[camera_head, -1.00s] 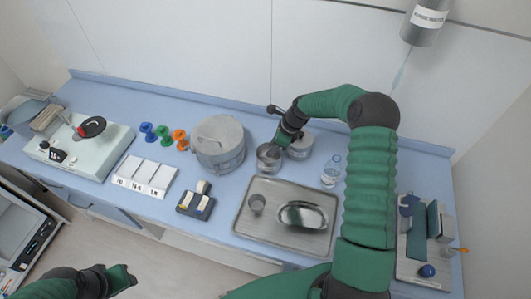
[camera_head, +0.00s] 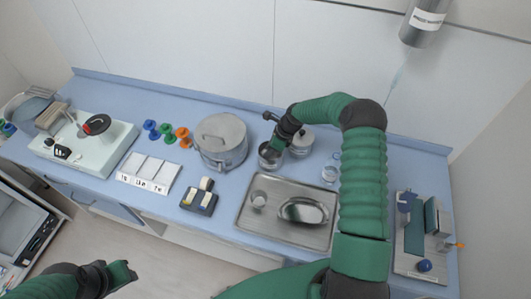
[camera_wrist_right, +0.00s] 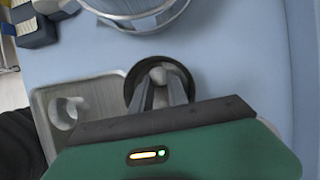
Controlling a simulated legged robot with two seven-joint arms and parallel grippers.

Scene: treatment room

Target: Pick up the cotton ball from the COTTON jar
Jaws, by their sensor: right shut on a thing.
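An open metal-looking jar (camera_head: 269,161) stands behind the tray; no label on it is legible. My right gripper (camera_head: 276,146) reaches down into its mouth. In the right wrist view the fingers (camera_wrist_right: 158,88) are closed together over the dark round jar opening (camera_wrist_right: 133,82), with a pale grey-white lump, seemingly the cotton ball (camera_wrist_right: 157,75), between their tips. The fingers hide part of the jar's inside. My left gripper (camera_head: 124,271) hangs at the lower left, away from the counter; its jaw state is unclear.
A lidded jar (camera_head: 301,142) stands close to the right. A large lidded pot (camera_head: 221,143) is at left. A metal tray (camera_head: 245,218) with a small cup (camera_head: 259,199) and a shiny dish (camera_head: 303,211) lies in front.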

